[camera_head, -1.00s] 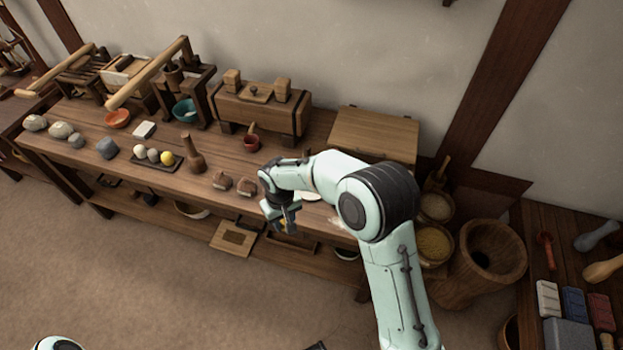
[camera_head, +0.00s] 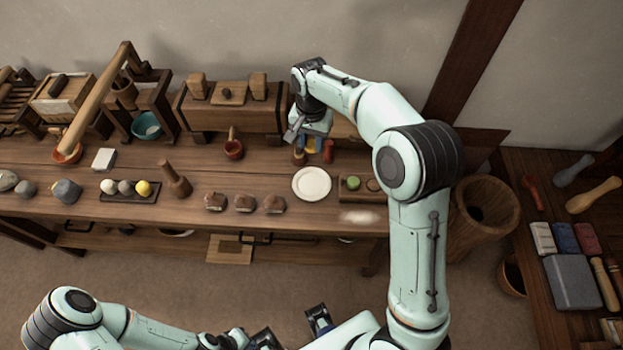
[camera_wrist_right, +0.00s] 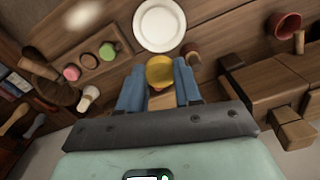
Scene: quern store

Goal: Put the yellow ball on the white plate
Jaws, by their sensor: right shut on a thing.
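My right gripper (camera_head: 311,146) is shut on a yellow ball (camera_wrist_right: 160,70). In the wrist view the ball sits between the blue fingertips. In the head view only a bit of yellow shows under the gripper, above the back of the table. The white plate (camera_head: 312,184) is empty on the table, just in front of the right gripper, and also shows in the wrist view (camera_wrist_right: 160,24). Another yellow, ball-like thing (camera_head: 143,188) lies on a dark tray at the left. My left gripper (camera_head: 292,330) is at the bottom edge, partly cut off, away from the table.
A small board (camera_head: 352,195) with a green round piece stands right of the plate. A red piece (camera_head: 328,151) stands near the right gripper. A red cup (camera_head: 233,149) and several brown lumps (camera_head: 244,203) lie left of the plate. A wooden press (camera_head: 235,115) stands behind.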

